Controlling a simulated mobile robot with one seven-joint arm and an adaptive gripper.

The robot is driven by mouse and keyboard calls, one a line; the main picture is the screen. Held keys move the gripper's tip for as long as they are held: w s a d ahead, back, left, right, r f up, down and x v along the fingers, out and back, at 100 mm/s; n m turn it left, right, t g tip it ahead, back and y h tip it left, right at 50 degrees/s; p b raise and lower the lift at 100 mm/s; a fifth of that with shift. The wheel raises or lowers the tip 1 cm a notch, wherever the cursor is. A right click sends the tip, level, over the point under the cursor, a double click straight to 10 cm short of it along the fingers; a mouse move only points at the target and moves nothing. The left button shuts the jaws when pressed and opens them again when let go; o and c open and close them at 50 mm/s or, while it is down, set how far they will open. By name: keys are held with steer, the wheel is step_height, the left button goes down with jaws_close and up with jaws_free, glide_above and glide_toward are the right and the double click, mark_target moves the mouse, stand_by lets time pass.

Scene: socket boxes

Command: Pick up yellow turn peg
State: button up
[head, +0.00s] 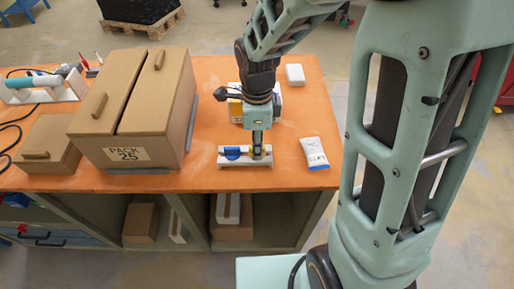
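My gripper (257,153) points down at a small white socket box (226,159) near the front edge of the orange table. Its fingertips are over the right part of the box, and I cannot tell whether they are open or shut or touch anything. A blue piece (232,152) sits on the box just left of the gripper. No yellow turn peg can be made out clearly; the gripper covers part of the box. A second pale box with yellow on its side (235,107) stands behind, partly hidden by my arm.
A large cardboard box marked PACK 25 (150,120) and a smaller cardboard box (45,146) stand to the left. A white and blue packet (314,153) lies to the right, with a white block (295,74) behind. The orange table (310,110) is clear between them.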

jaws_close()
